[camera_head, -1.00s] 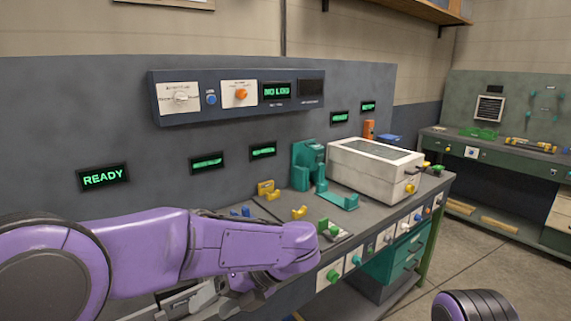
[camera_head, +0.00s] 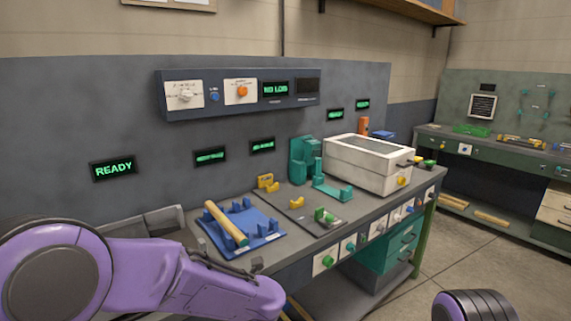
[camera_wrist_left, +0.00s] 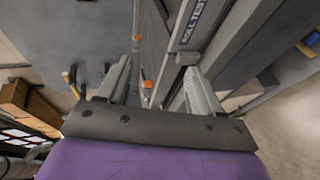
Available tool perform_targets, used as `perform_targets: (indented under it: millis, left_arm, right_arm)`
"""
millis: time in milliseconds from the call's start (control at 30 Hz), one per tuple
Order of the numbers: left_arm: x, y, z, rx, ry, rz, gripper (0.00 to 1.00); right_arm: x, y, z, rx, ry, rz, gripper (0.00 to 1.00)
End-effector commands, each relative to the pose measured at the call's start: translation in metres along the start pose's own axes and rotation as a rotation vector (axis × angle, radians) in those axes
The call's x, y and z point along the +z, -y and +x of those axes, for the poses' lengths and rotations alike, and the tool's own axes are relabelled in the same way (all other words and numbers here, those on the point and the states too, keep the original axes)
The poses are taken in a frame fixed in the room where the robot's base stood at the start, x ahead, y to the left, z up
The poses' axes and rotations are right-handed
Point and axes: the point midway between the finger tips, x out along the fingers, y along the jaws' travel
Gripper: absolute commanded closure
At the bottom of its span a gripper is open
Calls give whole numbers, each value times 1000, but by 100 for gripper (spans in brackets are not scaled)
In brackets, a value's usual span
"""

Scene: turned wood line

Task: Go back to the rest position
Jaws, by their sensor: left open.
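My left arm (camera_head: 130,280) reaches in from the lower left in the head view, low in front of the bench. My left gripper is hidden behind it there. In the left wrist view my left gripper (camera_wrist_left: 158,88) shows two grey fingers spread apart with nothing between them. Beyond the fingers are bench panels with orange parts, seen at a steep angle. Part of my right arm (camera_head: 470,306) shows at the bottom right of the head view; its gripper is out of the picture.
A blue fixture (camera_head: 262,240) with a wooden rod (camera_head: 226,223) lies on the bench's left end. Right of it are a teal stand (camera_head: 305,160) and a white box (camera_head: 370,165). A panel (camera_head: 240,95) with a screen stands behind. Floor at the right is clear.

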Motion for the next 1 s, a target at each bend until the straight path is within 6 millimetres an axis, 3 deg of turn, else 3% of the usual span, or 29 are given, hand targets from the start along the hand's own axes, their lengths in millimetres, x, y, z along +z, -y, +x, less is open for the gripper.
perform_targets:
  millis: [167,267,400,500,600,700,800,900,1000]
  left_arm:
    - [-15,79,42,72,248,545,35]
    - [-41,143,53,59,403,866,35]
    - [-102,231,50,-22,615,1242,35]
    - [-157,283,38,-116,748,1440,35]
    - [-216,323,22,-232,851,1579,35]
    - [-269,347,9,-345,890,1658,35]
    - [-304,361,4,-430,880,1696,35]
    - [-318,369,0,-468,885,1708,35]
    - [-319,371,-1,-473,886,1710,35]
  right_arm:
    - [0,0,0,0,0,0,57]
    - [0,0,0,0,0,0,57]
    - [0,0,0,0,0,0,57]
    - [0,0,0,0,0,0,57]
    - [0,0,0,0,0,0,57]
    - [0,0,0,0,0,0,57]
    - [0,0,0,0,0,0,57]
    - [0,0,0,0,0,0,57]
    - [0,0,0,0,0,0,57]
